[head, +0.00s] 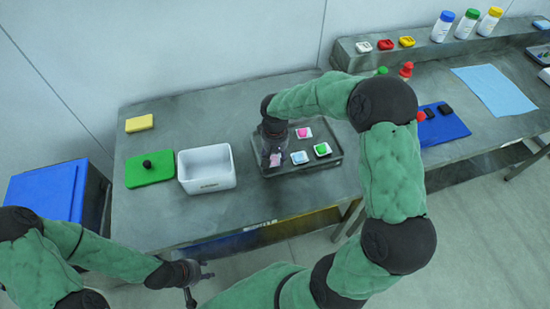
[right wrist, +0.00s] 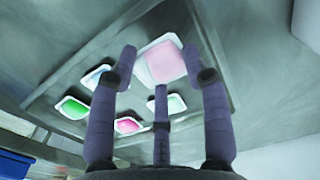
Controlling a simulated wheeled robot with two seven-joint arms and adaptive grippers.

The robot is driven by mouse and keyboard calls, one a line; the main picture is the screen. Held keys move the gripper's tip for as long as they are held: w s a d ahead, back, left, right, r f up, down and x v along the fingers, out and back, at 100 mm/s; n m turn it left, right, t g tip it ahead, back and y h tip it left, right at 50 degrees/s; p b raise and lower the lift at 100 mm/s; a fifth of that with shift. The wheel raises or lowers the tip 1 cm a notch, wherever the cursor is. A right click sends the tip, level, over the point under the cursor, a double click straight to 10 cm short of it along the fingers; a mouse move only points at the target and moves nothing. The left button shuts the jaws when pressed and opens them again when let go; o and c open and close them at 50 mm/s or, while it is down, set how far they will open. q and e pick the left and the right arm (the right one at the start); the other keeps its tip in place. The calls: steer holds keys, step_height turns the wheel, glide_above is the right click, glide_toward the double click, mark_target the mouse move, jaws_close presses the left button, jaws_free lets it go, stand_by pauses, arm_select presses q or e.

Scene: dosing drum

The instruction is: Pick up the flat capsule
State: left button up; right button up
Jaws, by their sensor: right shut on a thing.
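My right gripper (head: 273,152) is over the left part of the grey tray (head: 316,167). It is shut on a pale pink flat capsule (head: 276,160), which also shows in the right wrist view (right wrist: 163,62) as a wide pink square with a whitish rim between the fingertips (right wrist: 165,78). It looks larger than the other pieces there; I cannot tell whether it is clear of the tray. The tray also holds a bright pink piece (head: 304,132), a green piece (head: 322,149) and a light blue piece (head: 299,157). My left gripper (head: 198,275) is low in front of the table, its fingers apart and empty.
A white open box (head: 207,184) stands left of the tray, beside a green lid (head: 149,169) with a black knob. A yellow block (head: 139,123) lies at the back left. A blue bin (head: 45,190) stands left of the table. Bottles (head: 466,23) stand on the right-hand shelf.

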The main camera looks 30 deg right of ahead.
steer(key=s+a+r+p, duration=0.4)
steer(key=s+a+r, duration=0.2)
steer(key=s+r, duration=0.4)
steer(key=s, duration=0.2)
steer(key=shift+s+r, duration=0.15)
steer(key=shift+s, duration=0.2)
